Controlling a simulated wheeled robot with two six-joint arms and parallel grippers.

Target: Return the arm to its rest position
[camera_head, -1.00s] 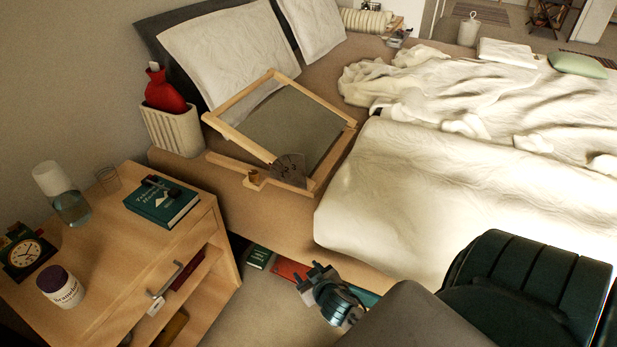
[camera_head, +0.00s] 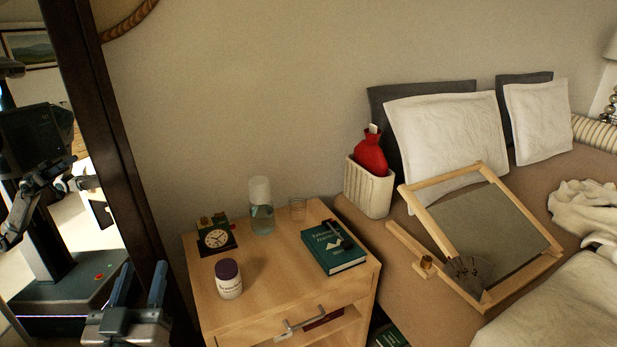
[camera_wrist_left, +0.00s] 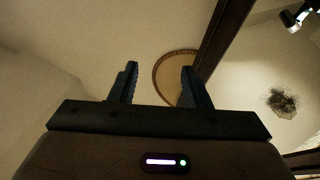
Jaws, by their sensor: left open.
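My left gripper (camera_head: 140,282) shows at the lower left of the head view, fingers pointing up. It is open, with nothing between its fingers. In the left wrist view its two dark fingers (camera_wrist_left: 158,80) stand apart against the wall and ceiling. The gripper is left of the wooden nightstand (camera_head: 270,325), in front of the dark-framed mirror (camera_head: 105,130). My right gripper is not in view.
A drawer handle (camera_head: 300,328) sticks out in front. The bed with a wooden frame (camera_head: 455,183) stands at the right.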

